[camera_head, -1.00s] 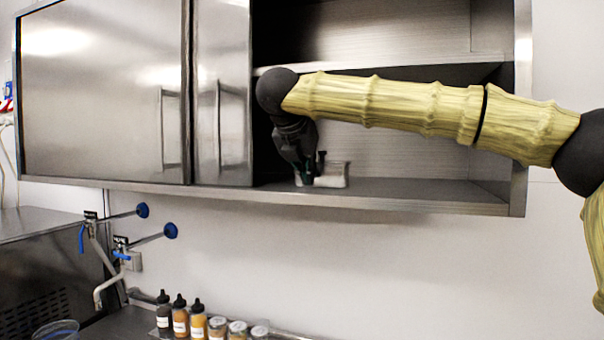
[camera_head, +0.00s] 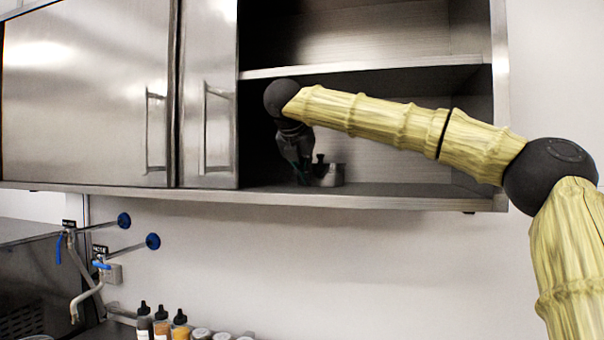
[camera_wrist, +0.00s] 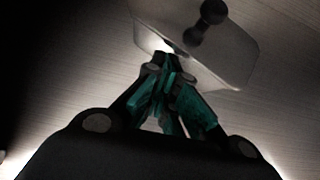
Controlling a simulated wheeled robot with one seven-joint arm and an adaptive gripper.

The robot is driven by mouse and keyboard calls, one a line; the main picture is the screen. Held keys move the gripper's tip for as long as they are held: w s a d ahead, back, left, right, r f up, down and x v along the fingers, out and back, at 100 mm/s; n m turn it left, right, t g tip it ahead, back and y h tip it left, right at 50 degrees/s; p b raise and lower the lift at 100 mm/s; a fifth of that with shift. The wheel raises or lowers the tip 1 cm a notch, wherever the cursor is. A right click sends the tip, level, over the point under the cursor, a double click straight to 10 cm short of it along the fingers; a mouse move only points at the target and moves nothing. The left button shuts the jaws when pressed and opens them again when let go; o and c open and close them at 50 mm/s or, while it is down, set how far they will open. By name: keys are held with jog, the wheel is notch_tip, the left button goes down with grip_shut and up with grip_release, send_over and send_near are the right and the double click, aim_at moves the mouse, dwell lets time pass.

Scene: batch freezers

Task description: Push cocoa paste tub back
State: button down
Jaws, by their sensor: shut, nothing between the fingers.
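A small grey tub with a dark knobbed lid (camera_head: 335,176) stands on the bottom shelf of the open wall cabinet, taken to be the cocoa paste tub; no label is readable. In the wrist view the tub (camera_wrist: 232,45) is just beyond the fingertips, with its dark knob on top. My gripper (camera_head: 303,175) points down inside the cabinet, at the tub's left side. In the wrist view the green-padded fingers (camera_wrist: 165,85) are closed together and hold nothing. The fingertips are at or very near the tub; contact is hard to tell.
The cabinet's middle shelf (camera_head: 365,66) lies above my arm. A closed steel door (camera_head: 208,120) stands left of the opening. The bottom shelf (camera_head: 420,190) is clear to the right of the tub. Sauce bottles (camera_head: 161,325) and taps stand below.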

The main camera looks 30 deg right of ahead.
jog(key=shift+s+a+f+b, duration=0.15)
jog(key=shift+s+a+b, duration=0.05)
jog(key=shift+a+b, duration=0.25)
jog(key=s+a+b, duration=0.2)
jog(key=s, duration=0.1)
jog(key=shift+a+r, duration=0.1)
jog(key=shift+r, duration=0.25)
jog(key=b+v, duration=0.3)
jog(key=v, duration=0.6)
